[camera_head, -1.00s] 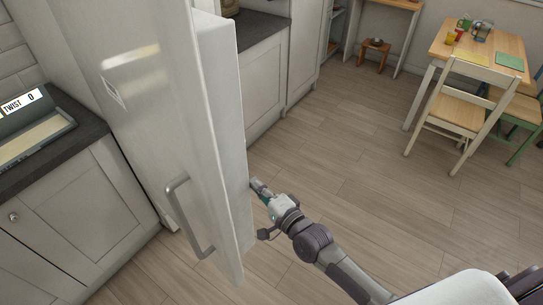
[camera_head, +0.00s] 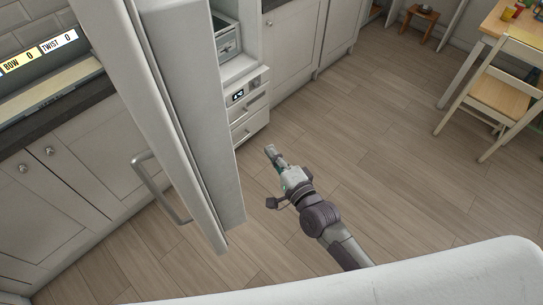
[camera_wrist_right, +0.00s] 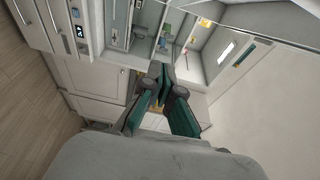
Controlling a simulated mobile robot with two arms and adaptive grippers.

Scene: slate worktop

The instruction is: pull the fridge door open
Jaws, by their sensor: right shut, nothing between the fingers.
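The white fridge door (camera_head: 150,100) stands open in the head view, seen nearly edge-on, with its thick inner side (camera_head: 195,110) facing right. Its metal bar handle (camera_head: 158,190) is on the left, outer face. My right gripper (camera_head: 270,150) is shut and empty, to the right of the door on its inner side and apart from the handle. The fridge body (camera_head: 240,60) shows behind the door. In the right wrist view my gripper's fingers (camera_wrist_right: 160,72) are together, with the open fridge interior (camera_wrist_right: 190,40) beyond them. My left gripper is not in view.
Grey-white cabinets (camera_head: 60,175) with a dark worktop (camera_head: 50,125) stand at the left. A drawer unit with a small display (camera_head: 238,95) is low in the fridge. A chair (camera_head: 500,95) and a table (camera_head: 490,25) stand far right. The wood floor (camera_head: 370,130) between is clear.

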